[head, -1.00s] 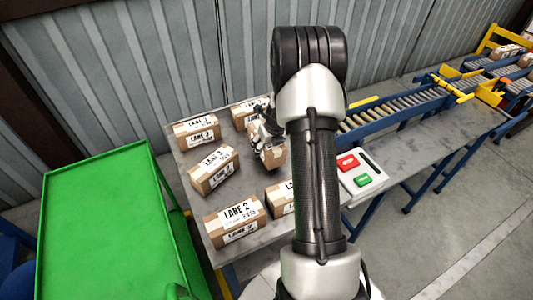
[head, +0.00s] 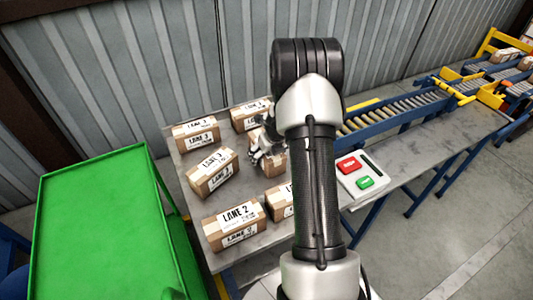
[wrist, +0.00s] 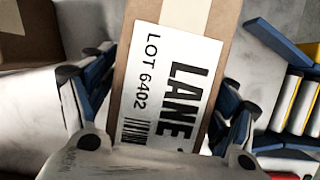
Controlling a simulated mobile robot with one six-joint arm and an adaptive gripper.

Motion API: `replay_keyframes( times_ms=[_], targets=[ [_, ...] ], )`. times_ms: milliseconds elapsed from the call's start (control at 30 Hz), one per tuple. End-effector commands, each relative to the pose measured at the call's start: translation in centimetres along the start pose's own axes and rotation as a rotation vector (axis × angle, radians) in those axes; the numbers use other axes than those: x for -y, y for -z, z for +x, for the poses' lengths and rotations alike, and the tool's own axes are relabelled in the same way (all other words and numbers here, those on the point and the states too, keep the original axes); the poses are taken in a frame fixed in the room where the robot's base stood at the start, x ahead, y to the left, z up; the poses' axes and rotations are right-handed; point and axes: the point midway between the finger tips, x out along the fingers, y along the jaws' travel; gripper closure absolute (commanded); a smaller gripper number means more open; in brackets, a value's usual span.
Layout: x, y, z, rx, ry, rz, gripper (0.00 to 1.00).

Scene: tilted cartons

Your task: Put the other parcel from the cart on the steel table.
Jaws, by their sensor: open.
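The green cart (head: 100,225) stands at the left, and its visible top is empty. The grey steel table (head: 330,225) carries several brown parcels with white lane labels. My gripper (head: 264,147) is over the table's middle, open, at a brown parcel (head: 274,164) partly hidden by the gripper and arm. In the wrist view, my gripper (wrist: 160,100) has its fingers apart on either side of that parcel (wrist: 190,20). Its label reads LANE and LOT 6402; the lane number is hidden. Whether the fingers touch it I cannot tell.
Other parcels are close by: a LANE 2 parcel (head: 233,222) in front, a LANE 3 parcel (head: 211,173) to the left, and two behind. A button box (head: 361,176) sits right of my arm. A roller conveyor (head: 400,118) runs at the back right.

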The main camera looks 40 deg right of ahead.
Motion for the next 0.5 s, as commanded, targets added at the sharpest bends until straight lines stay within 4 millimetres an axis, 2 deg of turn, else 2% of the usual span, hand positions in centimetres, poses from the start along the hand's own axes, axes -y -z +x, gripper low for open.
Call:
replay_keyframes(
  times_ms=[267, 367, 500],
  targets=[
    [0.0, -0.1, -0.3, 0.001, 0.000, 0.000, 0.20],
    [0.0, -0.3, -1.3, 0.001, 0.001, 0.001, 0.20],
    [0.0, -0.3, -4.2, 0.002, 0.001, 0.000, 0.20]
  ],
)
